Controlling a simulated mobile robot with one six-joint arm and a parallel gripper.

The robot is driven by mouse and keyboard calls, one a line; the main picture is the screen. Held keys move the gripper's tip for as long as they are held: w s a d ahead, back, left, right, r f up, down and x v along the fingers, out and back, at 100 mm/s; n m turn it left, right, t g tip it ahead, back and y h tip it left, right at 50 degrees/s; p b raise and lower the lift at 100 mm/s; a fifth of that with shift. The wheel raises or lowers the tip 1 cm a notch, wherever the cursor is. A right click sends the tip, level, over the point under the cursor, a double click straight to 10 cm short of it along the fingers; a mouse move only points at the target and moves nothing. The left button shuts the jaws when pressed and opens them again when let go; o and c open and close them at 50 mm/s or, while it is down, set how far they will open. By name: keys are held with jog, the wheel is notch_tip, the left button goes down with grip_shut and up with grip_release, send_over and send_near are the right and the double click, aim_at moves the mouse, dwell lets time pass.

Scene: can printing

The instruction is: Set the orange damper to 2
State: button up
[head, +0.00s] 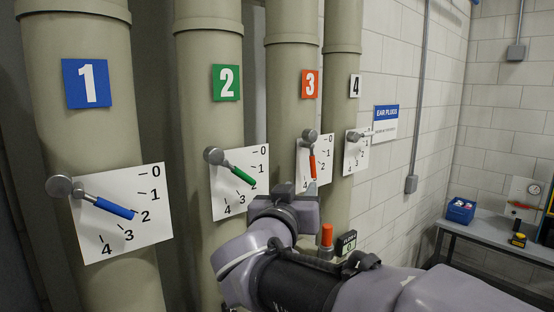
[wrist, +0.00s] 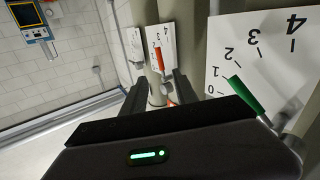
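The orange damper's lever (head: 312,166) hangs almost straight down from its round pivot on pipe 3's dial plate (head: 302,160). My gripper (head: 304,190) is just below this lever in the head view. In the upside-down wrist view the orange lever (wrist: 160,60) shows beyond and between my two dark fingers (wrist: 160,80), which are apart with nothing seen between them. Contact with the lever is not visible.
The green lever (head: 243,175) on pipe 2 is close left of my gripper. The blue lever (head: 114,208) on pipe 1 points near 2.

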aim_at(313, 169)
jog(key=p+x, duration=0.2)
jog(key=x, duration=1.2)
jog(key=shift+w+d, duration=0.1)
grip_shut()
dwell(0.6)
